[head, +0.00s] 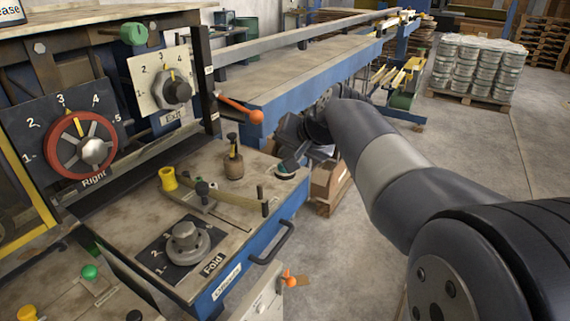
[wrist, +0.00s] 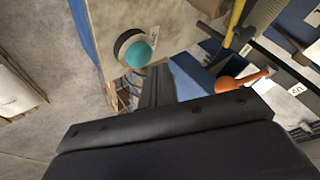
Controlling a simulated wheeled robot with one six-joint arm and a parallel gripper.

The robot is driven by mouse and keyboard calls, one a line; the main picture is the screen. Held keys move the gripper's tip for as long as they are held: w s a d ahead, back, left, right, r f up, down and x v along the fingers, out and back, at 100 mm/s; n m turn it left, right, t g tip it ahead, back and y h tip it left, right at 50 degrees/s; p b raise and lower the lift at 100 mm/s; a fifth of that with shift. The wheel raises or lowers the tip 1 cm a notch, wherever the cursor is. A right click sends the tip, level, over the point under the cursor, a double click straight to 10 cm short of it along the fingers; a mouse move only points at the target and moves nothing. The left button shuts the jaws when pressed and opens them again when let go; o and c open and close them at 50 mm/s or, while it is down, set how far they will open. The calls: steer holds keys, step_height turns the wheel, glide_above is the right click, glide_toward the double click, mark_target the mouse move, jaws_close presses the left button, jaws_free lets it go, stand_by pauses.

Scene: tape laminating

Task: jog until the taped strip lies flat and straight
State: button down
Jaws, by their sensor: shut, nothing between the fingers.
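My gripper (head: 292,160) is shut and empty at the right corner of the machine's control deck, partly hidden by its own dark body. Its black body fills the lower part of the wrist view. A teal push button (wrist: 138,54) in a dark ring stands just beyond it; the button also shows in the head view (head: 285,172), close to the fingertips. I cannot tell whether they touch. A small label beside the button is unreadable. I cannot make out the taped strip in either view.
An orange-knobbed lever (head: 256,117) stands left of my gripper. The Right dial (head: 82,140), Exit dial (head: 175,90) and Fold dial (head: 184,240) are on the machine. A black handle (head: 275,243) juts from the front. A cardboard box (head: 328,178) sits below.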

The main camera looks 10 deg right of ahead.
steer(key=shift+f+b, duration=0.3)
steer(key=shift+f, duration=0.15)
